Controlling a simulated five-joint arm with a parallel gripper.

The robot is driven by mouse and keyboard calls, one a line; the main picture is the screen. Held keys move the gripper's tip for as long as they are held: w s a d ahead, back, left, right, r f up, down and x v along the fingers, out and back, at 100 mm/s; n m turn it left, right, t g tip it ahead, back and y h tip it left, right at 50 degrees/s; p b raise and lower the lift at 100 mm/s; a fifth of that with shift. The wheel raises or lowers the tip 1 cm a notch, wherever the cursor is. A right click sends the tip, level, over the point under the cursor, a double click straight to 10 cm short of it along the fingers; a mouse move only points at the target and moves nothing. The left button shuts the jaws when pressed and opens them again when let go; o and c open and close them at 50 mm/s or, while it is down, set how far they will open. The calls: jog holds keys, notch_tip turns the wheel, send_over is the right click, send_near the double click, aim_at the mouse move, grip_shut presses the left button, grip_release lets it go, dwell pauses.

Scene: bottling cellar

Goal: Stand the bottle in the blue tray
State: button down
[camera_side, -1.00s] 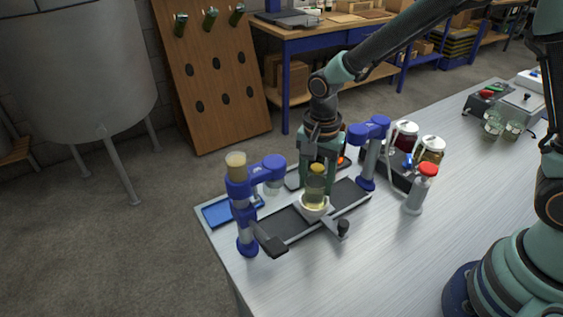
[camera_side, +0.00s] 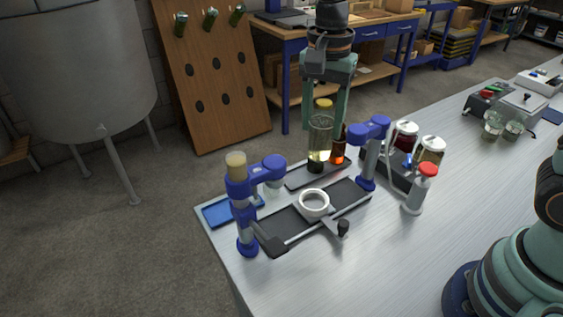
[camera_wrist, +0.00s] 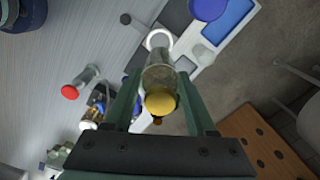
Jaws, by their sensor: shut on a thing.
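The bottle (camera_side: 320,145) is clear with a yellow cap and some yellowish liquid low down. My gripper (camera_side: 323,112) is shut on it and holds it upright, raised above the work table. In the wrist view, the bottle (camera_wrist: 159,77) hangs between the fingers of my gripper (camera_wrist: 158,98), cap toward the camera. The blue tray (camera_side: 215,213) is flat at the table's left corner, partly hidden by a blue post. It also shows in the wrist view (camera_wrist: 228,22), beyond the bottle to the upper right. The bottle is apart from the tray.
An empty white ring holder (camera_side: 314,203) sits on a dark slide between two blue posts, left (camera_side: 243,210) and right (camera_side: 367,160). A dark tray (camera_side: 310,176) and a small amber bottle (camera_side: 339,146) are behind. Jars (camera_side: 430,150) and a red-capped bottle (camera_side: 417,192) stand right.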

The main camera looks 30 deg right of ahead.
notch_tip(320, 180, up, 4)
jog(key=shift+r, duration=0.25)
jog(key=shift+w+r, duration=0.1)
jog(key=shift+r, duration=0.2)
jog(key=shift+w+a+r, duration=0.15)
jog(key=shift+a+r, duration=0.05)
jog(key=shift+r, duration=0.05)
jog(key=w+a+f+m, duration=0.2)
jog(key=w+a, duration=0.9)
jog(key=a, duration=0.4)
jog(key=f, duration=1.9)
jog(key=shift+s+f, duration=0.25)
jog(key=shift+f, duration=0.05)
jog(key=shift+f, duration=0.2)
jog(key=shift+c, duration=1.1)
grip_release()
